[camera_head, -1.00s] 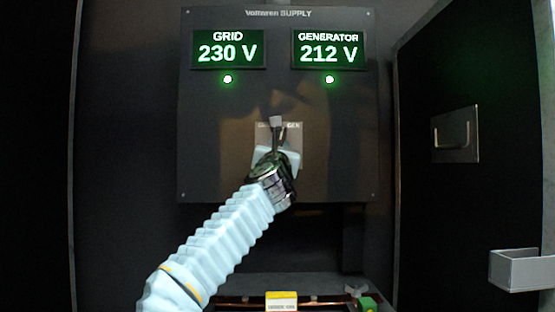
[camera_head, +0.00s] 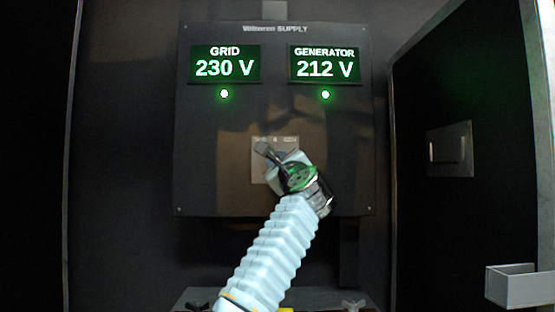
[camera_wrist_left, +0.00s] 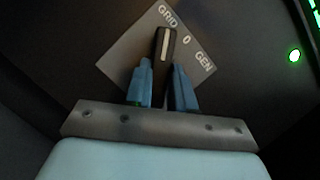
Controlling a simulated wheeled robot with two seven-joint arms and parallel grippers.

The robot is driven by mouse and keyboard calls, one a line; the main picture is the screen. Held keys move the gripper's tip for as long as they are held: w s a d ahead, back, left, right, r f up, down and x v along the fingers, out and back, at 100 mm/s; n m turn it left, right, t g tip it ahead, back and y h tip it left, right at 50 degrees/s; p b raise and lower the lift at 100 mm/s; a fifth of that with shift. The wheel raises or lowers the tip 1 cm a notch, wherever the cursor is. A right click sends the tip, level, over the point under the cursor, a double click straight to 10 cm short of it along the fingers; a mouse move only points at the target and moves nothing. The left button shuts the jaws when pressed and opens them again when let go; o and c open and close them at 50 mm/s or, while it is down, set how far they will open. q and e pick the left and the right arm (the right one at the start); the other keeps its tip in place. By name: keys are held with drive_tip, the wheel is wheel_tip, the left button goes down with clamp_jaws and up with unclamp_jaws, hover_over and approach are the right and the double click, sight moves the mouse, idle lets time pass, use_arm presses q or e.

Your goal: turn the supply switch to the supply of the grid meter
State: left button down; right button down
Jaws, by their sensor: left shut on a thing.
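The grid meter (camera_head: 225,65) reads 230 V and the generator meter (camera_head: 325,65) reads 212 V on the dark supply panel. The supply switch (camera_wrist_left: 166,46) is a dark handle with a white line, on a pale plate (camera_wrist_left: 128,65) marked GRID, 0 and GEN. The handle points toward GRID; in the head view it leans to the upper left. My left gripper (camera_wrist_left: 162,88) is shut on the handle, one blue finger on each side, and is turned with it. It also shows in the head view (camera_head: 280,166), hiding the plate's lower part. My right gripper is not in view.
A green lamp glows under each meter, the grid lamp (camera_head: 224,94) and the generator lamp (camera_head: 325,95). A dark door with a recessed handle (camera_head: 449,149) stands at the right, with a grey bracket (camera_head: 524,287) near its bottom.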

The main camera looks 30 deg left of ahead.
use_arm(q)
drive_tip(key=shift+n+g+p, duration=0.3)
drive_tip(key=shift+n+g, duration=0.1)
drive_tip(key=shift+n, duration=0.4)
drive_tip(key=c, duration=1)
unclamp_jaws()
drive_tip(key=shift+o, duration=0.2)
drive_tip(key=shift+d, duration=0.1)
drive_tip(key=b+v, duration=0.8)
drive_tip(key=v, duration=0.5)
drive_tip(key=shift+s+d+b, duration=0.25)
drive_tip(key=shift+b, duration=0.05)
